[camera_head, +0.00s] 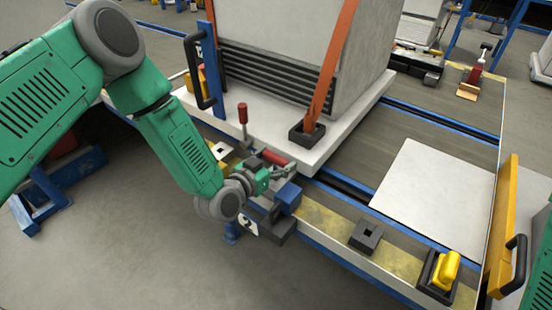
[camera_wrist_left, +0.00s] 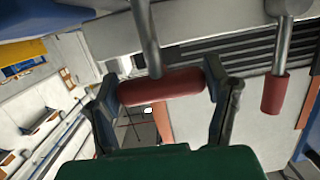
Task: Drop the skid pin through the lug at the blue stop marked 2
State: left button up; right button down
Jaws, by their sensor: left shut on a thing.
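My left gripper (camera_head: 284,170) is shut on the red handle (camera_head: 275,157) of a pin, just behind the blue stop (camera_head: 287,197). In the left wrist view the red handle (camera_wrist_left: 160,87) lies crosswise between the fingertips (camera_wrist_left: 160,78), and a grey metal rod runs up from it. The pin's tip and the lug's hole are hidden, so I cannot tell whether the pin is in a lug. A white plate marked 2 (camera_head: 249,224) is at the stop's front. A second red-handled piece (camera_head: 243,112) stands upright at left; it shows in the wrist view (camera_wrist_left: 273,94).
A white skid (camera_head: 347,133) carries a large grey cabinet (camera_head: 365,70) with an orange strap (camera_head: 335,50). A dark block with a square hole (camera_head: 366,236) and a yellow-handled piece (camera_head: 444,270) sit right along the edge. A bare white panel (camera_head: 435,188) lies behind them.

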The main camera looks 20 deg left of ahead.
pick_arm(q)
jog(key=shift+f+b, duration=0.35)
jog(key=shift+f, duration=0.2)
jog(key=o, duration=1.6)
jog(key=shift+c, duration=0.2)
jog(key=shift+s, duration=0.1)
jog(key=shift+s+a, duration=0.1)
jog(key=shift+s, duration=0.2)
jog(key=v, duration=1.1)
jog(key=shift+s, duration=0.1)
